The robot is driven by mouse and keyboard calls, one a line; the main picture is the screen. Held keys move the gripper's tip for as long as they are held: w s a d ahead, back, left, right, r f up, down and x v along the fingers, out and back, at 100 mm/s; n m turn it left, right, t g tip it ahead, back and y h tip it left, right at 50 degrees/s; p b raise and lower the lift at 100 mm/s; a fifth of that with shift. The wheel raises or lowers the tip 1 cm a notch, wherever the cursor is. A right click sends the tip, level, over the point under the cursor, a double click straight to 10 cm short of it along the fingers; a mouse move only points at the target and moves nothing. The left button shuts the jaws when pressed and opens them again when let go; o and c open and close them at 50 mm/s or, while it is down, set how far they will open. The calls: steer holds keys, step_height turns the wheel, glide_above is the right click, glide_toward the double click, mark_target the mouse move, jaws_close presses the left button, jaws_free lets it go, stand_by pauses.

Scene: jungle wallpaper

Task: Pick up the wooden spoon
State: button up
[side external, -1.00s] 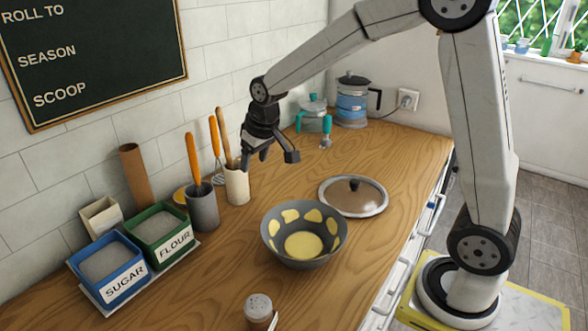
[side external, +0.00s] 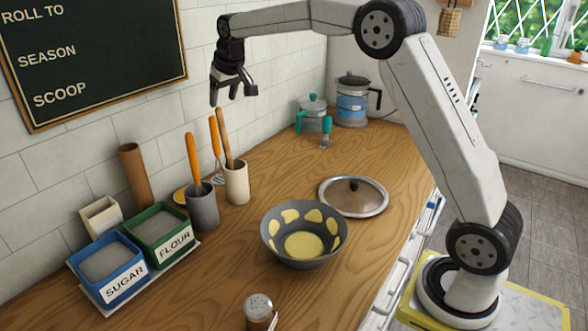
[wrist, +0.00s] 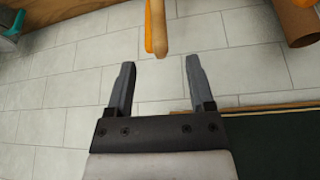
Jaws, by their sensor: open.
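The wooden spoon (side external: 226,137) stands handle up in a cream crock (side external: 237,184) near the wall; its lower end is hidden inside. An orange handle (side external: 213,134) rises close beside it. My gripper (side external: 232,98) is open and empty, a little above the handle tops in the side view. In the wrist view, my gripper (wrist: 160,62) has its two fingers spread. The wooden handle (wrist: 158,28) appears beyond the fingertips, roughly in line with the gap, with an orange handle beside it.
A grey crock (side external: 203,208) with another orange handle (side external: 193,158) stands to the left. A brown tube (side external: 134,176) leans by the wall. A grey bowl (side external: 275,244) and a lid (side external: 353,196) sit on the wooden counter (side external: 215,270). A chalkboard (side external: 95,50) hangs on the wall.

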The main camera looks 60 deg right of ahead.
mark_target(221, 114)
steer(key=shift+x, duration=3.95)
steer(key=shift+s, duration=0.1)
jaws_close()
